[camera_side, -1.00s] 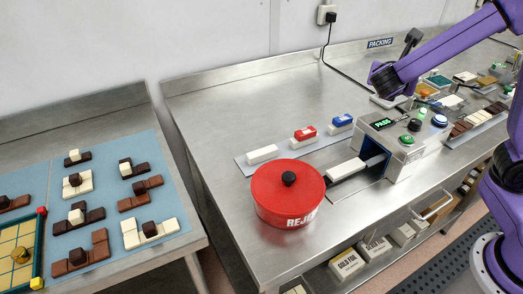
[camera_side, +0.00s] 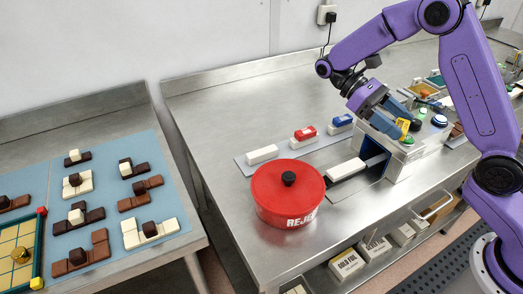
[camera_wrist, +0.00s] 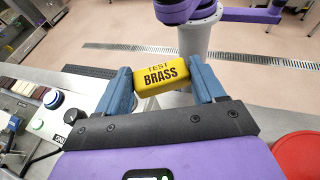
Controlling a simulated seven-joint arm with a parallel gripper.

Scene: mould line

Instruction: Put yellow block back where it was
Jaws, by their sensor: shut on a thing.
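The yellow block (camera_wrist: 164,69), marked "TEST BRASS", is between the two fingers of my gripper (camera_wrist: 165,80) in the wrist view. The fingers are shut on its two ends. In the side view my gripper (camera_side: 399,122) is over the grey machine box (camera_side: 407,158), and a small part of the yellow block (camera_side: 403,125) shows by the fingers. A grey strip (camera_side: 283,149) on the bench carries a white block (camera_side: 262,154), a red-topped block (camera_side: 305,133) and a blue-topped block (camera_side: 342,121).
A red lidded pot (camera_side: 288,205) marked "REJ..." stands left of the machine. A white bar (camera_side: 345,169) lies at the machine's opening.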

